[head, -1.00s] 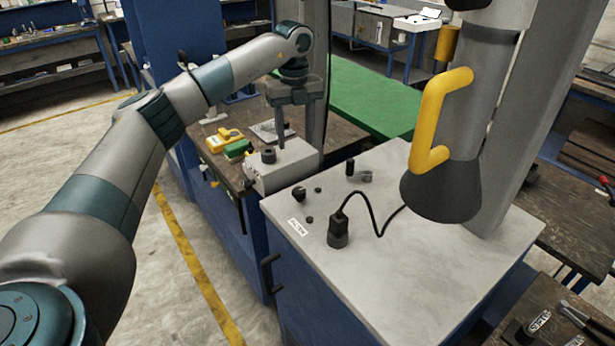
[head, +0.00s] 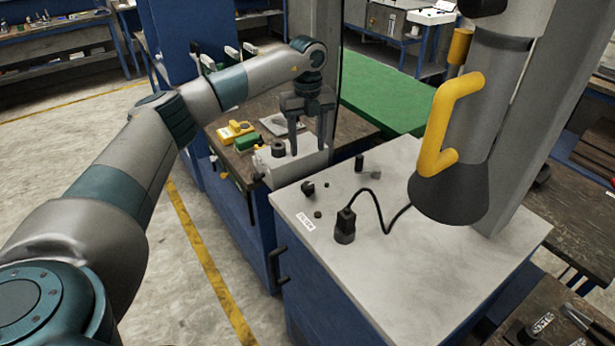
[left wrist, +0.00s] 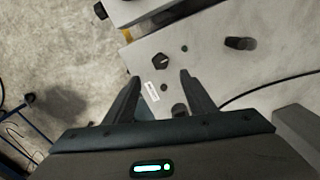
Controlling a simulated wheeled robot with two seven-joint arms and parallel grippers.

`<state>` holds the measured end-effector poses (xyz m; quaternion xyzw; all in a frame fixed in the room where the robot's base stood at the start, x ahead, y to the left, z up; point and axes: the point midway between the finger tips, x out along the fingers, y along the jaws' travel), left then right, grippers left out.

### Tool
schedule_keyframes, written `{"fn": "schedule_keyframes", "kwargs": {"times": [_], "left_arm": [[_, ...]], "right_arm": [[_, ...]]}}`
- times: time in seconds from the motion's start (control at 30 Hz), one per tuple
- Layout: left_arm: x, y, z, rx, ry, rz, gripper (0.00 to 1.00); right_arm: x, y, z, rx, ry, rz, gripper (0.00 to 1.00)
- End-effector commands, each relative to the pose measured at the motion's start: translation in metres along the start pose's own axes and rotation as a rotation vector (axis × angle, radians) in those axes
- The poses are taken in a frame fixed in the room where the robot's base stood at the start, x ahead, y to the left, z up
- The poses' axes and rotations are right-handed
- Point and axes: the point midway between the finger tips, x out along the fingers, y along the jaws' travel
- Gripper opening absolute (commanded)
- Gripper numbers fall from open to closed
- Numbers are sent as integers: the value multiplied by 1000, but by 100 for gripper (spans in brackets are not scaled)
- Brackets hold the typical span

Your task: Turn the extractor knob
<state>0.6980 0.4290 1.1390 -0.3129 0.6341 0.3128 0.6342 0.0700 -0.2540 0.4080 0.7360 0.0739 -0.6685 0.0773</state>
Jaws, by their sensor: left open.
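A small black knob (head: 307,188) stands on the near left part of the pale cabinet top (head: 400,270), close to a white label (head: 305,221). In the left wrist view the dark, faceted knob (left wrist: 160,59) with a light mark lies just beyond the fingertips, roughly midway between them. My left gripper (head: 307,148) is open and empty, fingers pointing down, apart from the knob. In the head view it overlaps the grey box behind. The extractor hood (head: 450,190), a grey tube with yellow handle and dark cone, hangs over the right of the top. My right gripper is not in view.
A black plug with a cable (head: 345,226) and a dark upright peg (head: 359,163) stand near the knob. A grey box with a black dial (head: 290,160) and a yellow meter (head: 235,131) are on the bench behind. The cabinet top's front is clear.

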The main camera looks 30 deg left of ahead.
Motion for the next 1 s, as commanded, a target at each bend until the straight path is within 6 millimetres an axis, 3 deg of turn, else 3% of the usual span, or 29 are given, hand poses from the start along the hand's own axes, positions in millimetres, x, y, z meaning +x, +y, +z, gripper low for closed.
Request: {"fn": "schedule_keyframes", "kwargs": {"times": [0.6, 0.8, 1.0], "left_arm": [[106, 0, -1, -1, 2, 3, 50], [126, 0, -1, 1, 1, 0, 50], [132, 0, 0, 0, 0, 0, 50]], "right_arm": [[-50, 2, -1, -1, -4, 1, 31], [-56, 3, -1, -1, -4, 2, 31], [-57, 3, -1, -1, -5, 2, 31]]}}
